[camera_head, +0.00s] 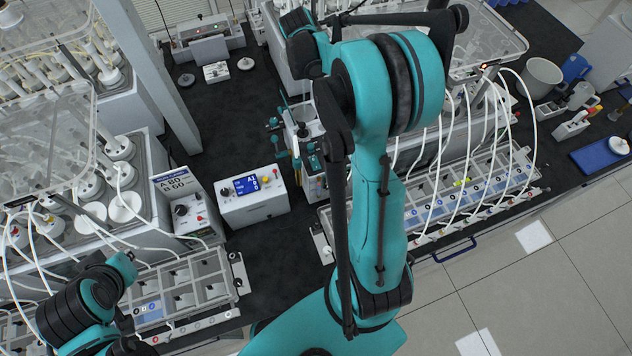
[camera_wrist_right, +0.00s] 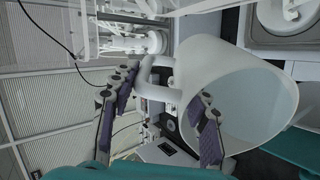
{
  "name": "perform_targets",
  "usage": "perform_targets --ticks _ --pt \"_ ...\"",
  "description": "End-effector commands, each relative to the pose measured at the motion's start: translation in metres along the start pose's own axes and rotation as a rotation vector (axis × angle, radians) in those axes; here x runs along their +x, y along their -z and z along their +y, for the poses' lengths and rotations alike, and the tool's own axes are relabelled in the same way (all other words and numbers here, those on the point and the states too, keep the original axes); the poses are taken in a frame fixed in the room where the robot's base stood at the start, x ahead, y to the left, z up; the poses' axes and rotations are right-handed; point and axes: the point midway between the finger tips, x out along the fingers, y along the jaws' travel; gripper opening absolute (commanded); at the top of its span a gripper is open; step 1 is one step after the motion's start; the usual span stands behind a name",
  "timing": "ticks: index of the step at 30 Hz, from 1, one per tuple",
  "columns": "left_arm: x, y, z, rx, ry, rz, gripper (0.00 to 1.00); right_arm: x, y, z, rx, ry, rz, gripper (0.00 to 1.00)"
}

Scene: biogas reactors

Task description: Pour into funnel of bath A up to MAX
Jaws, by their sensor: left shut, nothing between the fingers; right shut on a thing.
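My right gripper (camera_wrist_right: 166,84) is shut on the handle of a white jug (camera_wrist_right: 230,95). The jug's wide mouth faces the right of the wrist view, and its pale inside shows no clear liquid. In the head view my right arm reaches up the middle; its gripper and the jug do not show. My left gripper (camera_head: 132,345) is low at the left edge, partly hidden by its arm, shut and empty. A bath with white lidded bottles (camera_head: 120,150) stands at the left, by a box marked A 60, B 60 (camera_head: 172,184). I cannot make out the funnel or MAX mark.
A control box with a blue display (camera_head: 252,196) stands on the dark bench. A tube rack (camera_head: 470,195) lies at the right, partly behind my right arm. A pale bucket (camera_head: 540,76) and blue tray (camera_head: 600,154) stand farther right. Dark bench between the baths is partly clear.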

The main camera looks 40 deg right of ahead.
Motion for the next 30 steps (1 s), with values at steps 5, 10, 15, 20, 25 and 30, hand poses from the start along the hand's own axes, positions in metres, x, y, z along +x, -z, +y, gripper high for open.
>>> perform_targets --ticks 5,10,15,20,25,30 --pt "0.0017 -0.0012 0.0 0.0 0.0 0.0 0.0 -0.0007 0.0004 0.0001 -0.001 -0.011 0.001 0.0" --pt "0.0014 -0.001 0.0 0.0 0.0 0.0 0.0 -0.0008 0.0004 0.0004 -0.001 -0.011 0.001 0.0" --pt "0.0031 -0.0022 0.0 0.0 0.0 0.0 0.0 -0.0008 0.0004 -0.0005 -0.002 -0.018 0.001 0.0" --pt "0.0067 -0.0048 0.0 0.0 0.0 0.0 0.0 -0.0014 0.0005 -0.0023 -0.002 -0.034 0.001 0.0" --pt "0.0083 -0.006 0.0 0.0 0.0 0.0 0.0 -0.0026 0.0005 -0.0027 -0.001 -0.046 0.001 0.0" --pt "0.0078 -0.0056 0.0 0.0 0.0 0.0 0.0 -0.0028 0.0005 -0.0021 -0.001 -0.046 0.001 0.0"
